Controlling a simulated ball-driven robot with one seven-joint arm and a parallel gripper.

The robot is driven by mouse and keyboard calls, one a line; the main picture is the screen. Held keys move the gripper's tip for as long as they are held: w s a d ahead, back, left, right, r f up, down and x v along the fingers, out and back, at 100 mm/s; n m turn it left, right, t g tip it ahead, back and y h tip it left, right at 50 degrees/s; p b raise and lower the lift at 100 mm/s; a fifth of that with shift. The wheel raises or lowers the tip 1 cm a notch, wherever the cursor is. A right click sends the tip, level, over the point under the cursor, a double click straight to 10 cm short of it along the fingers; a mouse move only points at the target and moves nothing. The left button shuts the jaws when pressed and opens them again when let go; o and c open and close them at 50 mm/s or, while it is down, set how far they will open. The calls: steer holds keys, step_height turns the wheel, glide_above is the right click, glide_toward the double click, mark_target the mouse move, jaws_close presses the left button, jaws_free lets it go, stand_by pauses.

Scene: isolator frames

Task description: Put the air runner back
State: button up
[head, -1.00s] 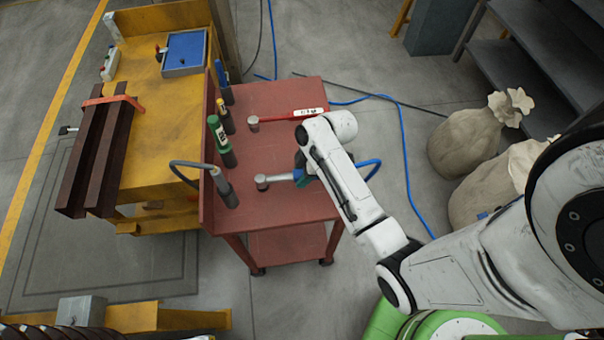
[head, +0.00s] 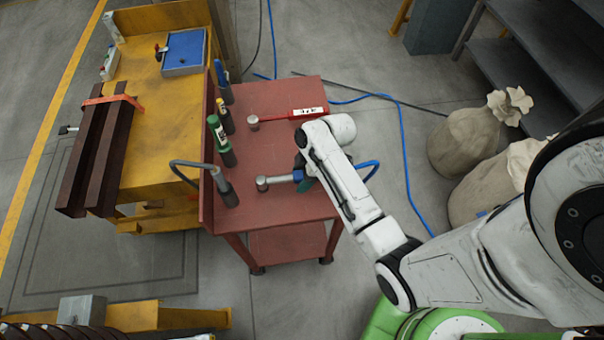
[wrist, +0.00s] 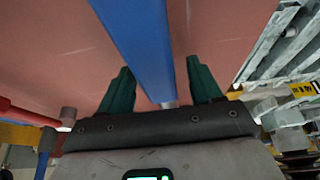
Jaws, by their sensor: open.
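What looks like the air runner (head: 264,183), a tool with a grey cylindrical head and a shaft running right, lies on the red cart top (head: 285,208). My gripper (head: 303,176) is at the tool's right part, near the cart's right edge, and hides much of it in the head view. In the wrist view a long blue body (wrist: 135,40) runs between the two green fingers of my gripper (wrist: 160,72), with a grey end towards the palm. The fingers are apart, one on each side. I cannot tell whether either touches it.
A red-handled tool (head: 295,114) lies farther back on the cart. Several upright tools, including a green one (head: 220,142), stand along the left edge. A yellow bench (head: 155,120) stands left. Sacks (head: 463,142) and a blue hose (head: 405,155) lie right.

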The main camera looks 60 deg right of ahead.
steer(key=b+v, duration=0.1)
steer(key=v, duration=1)
steer(key=shift+r, duration=0.3)
steer(key=shift+s+r, duration=0.15)
steer(key=s+a+f+m+g+h, duration=0.2)
steer(key=s+a+m, duration=0.6)
steer(key=a, duration=0.6)
steer(key=shift+s+a+h, duration=0.15)
steer(key=shift+s+h, duration=0.45)
steer(key=shift+s, duration=0.15)
steer(key=shift+f, duration=0.15)
